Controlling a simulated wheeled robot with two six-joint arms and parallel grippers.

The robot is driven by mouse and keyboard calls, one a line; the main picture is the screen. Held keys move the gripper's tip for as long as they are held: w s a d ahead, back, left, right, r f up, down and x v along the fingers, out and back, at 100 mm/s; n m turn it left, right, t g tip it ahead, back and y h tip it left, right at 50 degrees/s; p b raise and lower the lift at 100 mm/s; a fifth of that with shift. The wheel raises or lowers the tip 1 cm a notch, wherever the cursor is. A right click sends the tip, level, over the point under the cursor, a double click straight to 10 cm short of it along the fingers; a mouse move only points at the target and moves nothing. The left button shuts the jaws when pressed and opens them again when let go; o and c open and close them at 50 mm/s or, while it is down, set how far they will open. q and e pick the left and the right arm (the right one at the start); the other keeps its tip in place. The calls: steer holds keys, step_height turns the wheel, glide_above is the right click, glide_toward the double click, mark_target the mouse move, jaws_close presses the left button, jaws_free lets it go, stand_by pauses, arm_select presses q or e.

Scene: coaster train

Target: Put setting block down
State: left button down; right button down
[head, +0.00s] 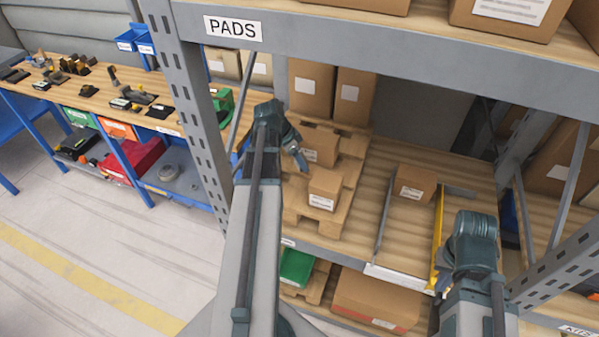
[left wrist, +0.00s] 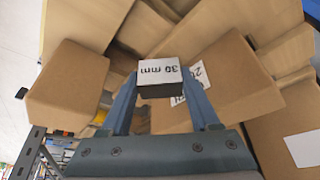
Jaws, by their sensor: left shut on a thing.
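The setting block (left wrist: 158,73) is a small block with a white top face marked "30 mm" and dark sides. In the left wrist view it sits between the two blue fingers of my left gripper (left wrist: 161,88), which is shut on it. In the head view my left gripper (head: 299,158) is over the pallet with boxes on the shelf, and the block cannot be made out there. My right arm reaches in at the lower right; its gripper (head: 441,282) is mostly hidden by the wrist, so its jaws cannot be read.
Cardboard boxes (head: 325,188) stand on a wooden pallet (head: 300,218) close to my left gripper. Another box (head: 415,184) stands on the slatted shelf beside a yellow bar (head: 437,225). A grey rack post (head: 190,100) stands left. A workbench with tools (head: 95,88) is farther left.

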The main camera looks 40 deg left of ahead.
mark_target(297, 164)
arm_select(q)
step_height(297, 164, down, 4)
steer(key=b, duration=0.4)
steer(key=shift+r, duration=0.2)
steer(key=shift+c, duration=0.6)
jaws_free()
steer(key=shift+s+r+p, duration=0.2)
steer(key=shift+r+p, duration=0.5)
steer(key=shift+p, duration=0.1)
steer(key=p+v, duration=0.9)
steer(key=v, duration=0.1)
steer(key=shift+s+a+r+p, duration=0.2)
steer(key=shift+r+p, duration=0.05)
steer(key=shift+p, duration=0.15)
